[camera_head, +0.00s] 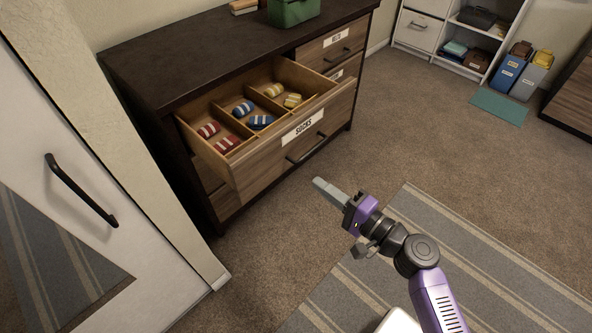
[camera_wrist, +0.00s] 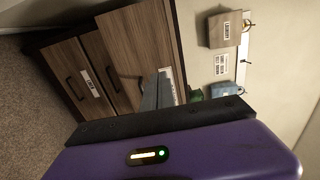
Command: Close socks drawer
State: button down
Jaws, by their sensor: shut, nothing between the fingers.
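The socks drawer (camera_head: 264,166) is pulled out of the dark-topped dresser (camera_head: 190,55). Its wooden front carries a white "SOCKS" label (camera_head: 302,127) and a black bar handle (camera_head: 306,149). Dividers separate red, blue and yellow rolled socks inside. My gripper (camera_head: 318,184) is shut and empty, to the right of and apart from the drawer front in the head view. In the wrist view my gripper's grey fingers (camera_wrist: 158,92) lie together and partly cover a white label on a wooden drawer front (camera_wrist: 135,45).
A green box (camera_head: 292,11) stands on the dresser top. The white door with a black handle (camera_head: 80,190) is at the left. A striped rug (camera_head: 400,235) lies on the carpet under my arm. Bins (camera_head: 509,72) and a white shelf stand at the far right. Carpet between gripper and dresser is clear.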

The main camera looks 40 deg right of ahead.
aim_at(273, 151)
jog(key=w, duration=0.4)
jog(key=w+p, duration=0.1)
jog(key=w, duration=0.9)
jog(key=shift+a, duration=0.3)
jog(key=w+a+b, duration=0.1)
jog(key=w+b, duration=1)
jog(key=w, duration=1.6)
jog(key=shift+w+r+b, duration=0.2)
jog(key=shift+w+b, duration=0.1)
jog(key=shift+b, duration=0.05)
